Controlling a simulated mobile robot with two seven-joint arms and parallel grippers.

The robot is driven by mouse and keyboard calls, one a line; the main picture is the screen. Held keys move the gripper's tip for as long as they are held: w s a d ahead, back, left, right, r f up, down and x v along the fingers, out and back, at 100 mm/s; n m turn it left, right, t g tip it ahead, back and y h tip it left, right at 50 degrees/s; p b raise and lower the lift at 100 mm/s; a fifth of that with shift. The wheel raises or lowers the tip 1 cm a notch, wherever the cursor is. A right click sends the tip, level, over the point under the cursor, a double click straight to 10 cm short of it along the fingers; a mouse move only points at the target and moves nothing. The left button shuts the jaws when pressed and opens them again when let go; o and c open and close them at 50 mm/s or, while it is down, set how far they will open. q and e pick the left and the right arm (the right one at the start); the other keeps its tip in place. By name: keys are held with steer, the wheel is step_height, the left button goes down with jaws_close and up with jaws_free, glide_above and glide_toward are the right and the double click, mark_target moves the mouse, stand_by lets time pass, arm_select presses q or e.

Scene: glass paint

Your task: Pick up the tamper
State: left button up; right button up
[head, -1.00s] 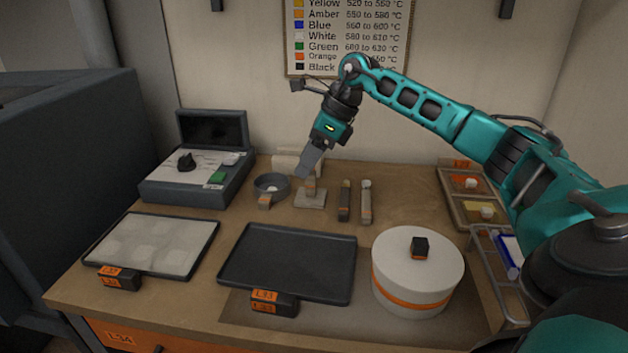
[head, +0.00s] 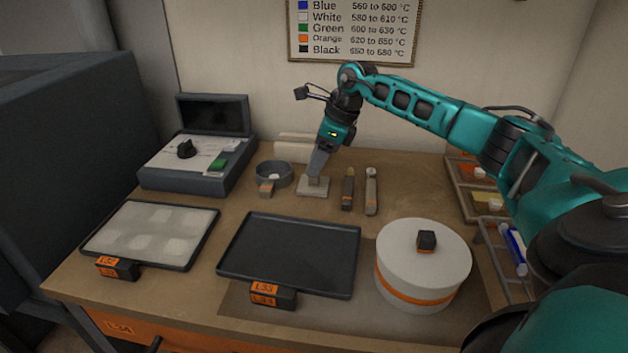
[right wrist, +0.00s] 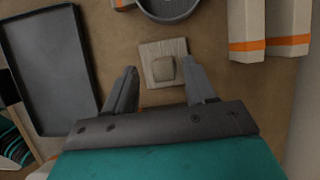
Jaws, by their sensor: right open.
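The tamper, which I take to be the piece with a flat square pale base (head: 313,187), stands upright on the table behind the dark tray. In the right wrist view its base (right wrist: 150,50) and the blocky top of its handle (right wrist: 163,68) show from above. My right gripper (head: 317,174) points down over it, and its fingers hide most of the handle in the head view. In the wrist view the open fingers (right wrist: 160,70) lie on either side of the handle, the right finger closer. I see no grip on it. My left gripper is not in view.
A round dark dish (head: 273,174) stands just left of the tamper. Two slim tools (head: 348,190) lie close to its right. A dark tray (head: 290,255) and a white round lidded pot (head: 423,275) stand in front.

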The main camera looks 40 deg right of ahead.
steer(key=shift+x, duration=2)
steer(key=shift+w+d, duration=0.15)
steer(key=shift+w, duration=0.05)
steer(key=shift+r, duration=0.1)
jaws_close()
